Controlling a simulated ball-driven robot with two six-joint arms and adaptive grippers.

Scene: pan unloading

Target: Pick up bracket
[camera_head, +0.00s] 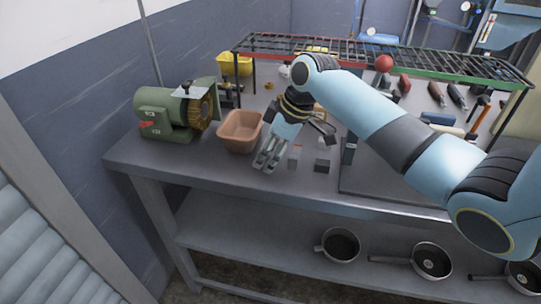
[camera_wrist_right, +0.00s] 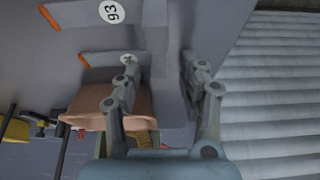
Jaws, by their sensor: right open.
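Two small grey block-like pieces, either of which may be the bracket, stand on the workbench: a lighter piece (camera_head: 295,155) just right of my right gripper and a darker piece (camera_head: 322,164) further right. My right gripper (camera_head: 266,163) is open and points down near the bench's front edge. It also shows in the right wrist view (camera_wrist_right: 158,75). My left gripper is out of view.
A tan bin (camera_head: 239,145) stands left of the gripper, beside a green grinder (camera_head: 165,115). Pans (camera_head: 340,245) rest on the lower shelf. Bare bench (camera_head: 200,165) lies at front left.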

